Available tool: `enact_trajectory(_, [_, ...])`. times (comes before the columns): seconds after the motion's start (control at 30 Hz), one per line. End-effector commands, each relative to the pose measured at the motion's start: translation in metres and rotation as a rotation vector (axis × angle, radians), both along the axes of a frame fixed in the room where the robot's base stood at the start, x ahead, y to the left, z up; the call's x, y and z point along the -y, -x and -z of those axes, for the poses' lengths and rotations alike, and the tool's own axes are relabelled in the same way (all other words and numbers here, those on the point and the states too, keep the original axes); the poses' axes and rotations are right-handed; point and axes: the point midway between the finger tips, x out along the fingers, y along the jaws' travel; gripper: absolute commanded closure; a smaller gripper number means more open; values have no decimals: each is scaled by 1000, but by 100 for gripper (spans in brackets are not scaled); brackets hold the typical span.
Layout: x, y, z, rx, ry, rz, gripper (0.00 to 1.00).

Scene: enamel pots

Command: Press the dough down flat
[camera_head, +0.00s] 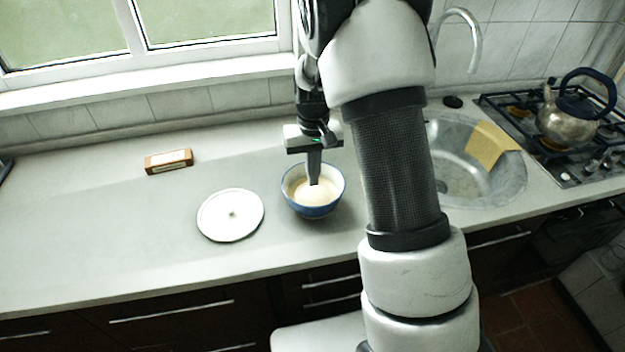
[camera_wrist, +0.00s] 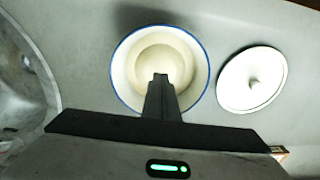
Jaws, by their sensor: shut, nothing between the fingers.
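A blue enamel pot (camera_head: 312,208) with a white inside stands on the counter, left of my arm. Pale dough (camera_head: 323,192) lies in the bottom of the pot and also shows as a round cream mass in the wrist view (camera_wrist: 148,65). My gripper (camera_head: 314,183) is shut and empty, pointing down into the pot with its fingertips over the dough. I cannot tell whether the tips touch the dough. A white lid (camera_head: 230,215) with a small knob lies flat left of the pot.
A brown block-like box (camera_head: 168,161) lies at the back left of the counter (camera_head: 80,230). A round sink (camera_head: 470,180) with a yellow cloth (camera_head: 487,148) is to the right, then a stove with a metal kettle (camera_head: 566,125). The counter's left side is largely clear.

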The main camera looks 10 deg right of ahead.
Motion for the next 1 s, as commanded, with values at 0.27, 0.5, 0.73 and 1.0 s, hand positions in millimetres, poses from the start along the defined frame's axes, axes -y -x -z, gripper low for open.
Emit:
enact_trajectory(0.27, [0, 0, -26, 2, 0, 0, 100])
enact_trajectory(0.5, [0, 0, -45, 2, 0, 1, 100])
enact_trajectory(0.73, [0, 0, -51, 1, 0, 1, 100])
enact_trajectory(1.0, [0, 0, -50, 1, 0, 1, 100])
